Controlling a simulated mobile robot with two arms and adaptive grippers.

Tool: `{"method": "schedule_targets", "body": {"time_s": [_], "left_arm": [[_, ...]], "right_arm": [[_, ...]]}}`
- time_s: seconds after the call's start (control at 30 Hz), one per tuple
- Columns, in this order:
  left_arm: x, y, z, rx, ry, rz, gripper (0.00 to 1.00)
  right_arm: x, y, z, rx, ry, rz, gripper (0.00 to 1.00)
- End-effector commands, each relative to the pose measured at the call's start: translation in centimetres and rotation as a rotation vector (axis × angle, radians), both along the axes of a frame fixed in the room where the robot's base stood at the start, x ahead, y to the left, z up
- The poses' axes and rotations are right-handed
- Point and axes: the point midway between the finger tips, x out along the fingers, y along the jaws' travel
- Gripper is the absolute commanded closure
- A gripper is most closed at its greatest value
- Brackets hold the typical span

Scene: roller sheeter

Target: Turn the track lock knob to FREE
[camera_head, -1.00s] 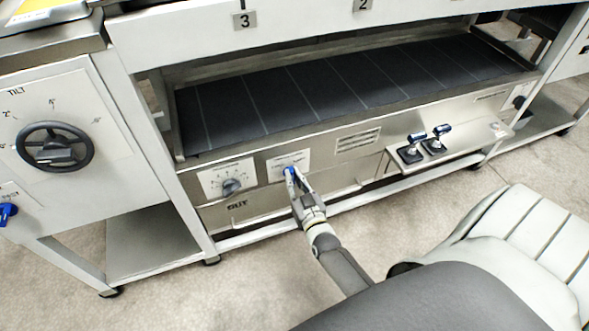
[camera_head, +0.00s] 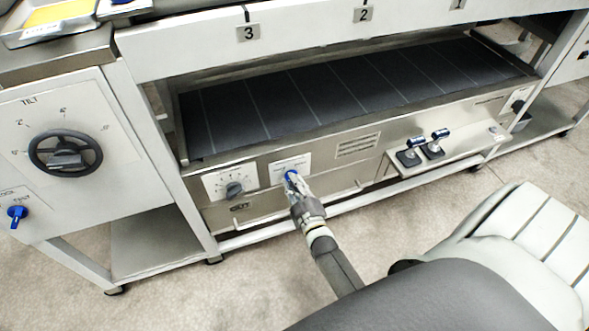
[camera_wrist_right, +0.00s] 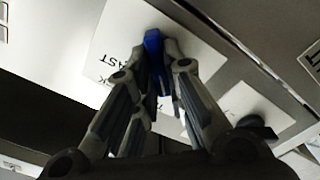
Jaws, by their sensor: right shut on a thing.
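A small blue knob (camera_head: 291,176) sits on a white label plate (camera_head: 283,163) on the front panel under the dark track bed. My right gripper (camera_head: 296,183) is shut on this knob. In the right wrist view the blue knob (camera_wrist_right: 153,62) stands between the two fingertips (camera_wrist_right: 160,72). The plate beside it carries a word ending in "AST"; the rest of its lettering is covered or unreadable. The knob's exact pointing direction is hard to tell. My left gripper does not show.
A grey dial knob (camera_head: 234,189) on its own plate is just left of the blue knob. Two blue-topped levers (camera_head: 433,144) stand on a ledge to the right. A tilt handwheel (camera_head: 65,153) and another blue knob (camera_head: 17,213) are at far left.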

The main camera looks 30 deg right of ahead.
Motion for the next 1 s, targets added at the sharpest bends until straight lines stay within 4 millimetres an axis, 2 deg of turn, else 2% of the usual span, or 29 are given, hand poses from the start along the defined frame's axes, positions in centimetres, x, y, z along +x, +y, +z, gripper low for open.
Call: {"method": "schedule_targets", "body": {"time_s": [0.57,0.6,0.73,1.0], "left_arm": [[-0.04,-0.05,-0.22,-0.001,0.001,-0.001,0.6],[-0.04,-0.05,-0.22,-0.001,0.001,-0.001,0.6],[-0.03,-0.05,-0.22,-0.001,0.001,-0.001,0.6],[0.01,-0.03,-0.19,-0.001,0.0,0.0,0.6]], "right_arm": [[-0.05,0.06,-0.15,-0.034,0.012,0.001,1.0],[-0.05,0.06,-0.15,-0.035,0.012,0.001,0.86],[-0.04,0.05,-0.12,-0.034,0.01,0.001,0.69],[-0.01,0.03,-0.05,-0.032,0.008,0.001,0.67]]}}
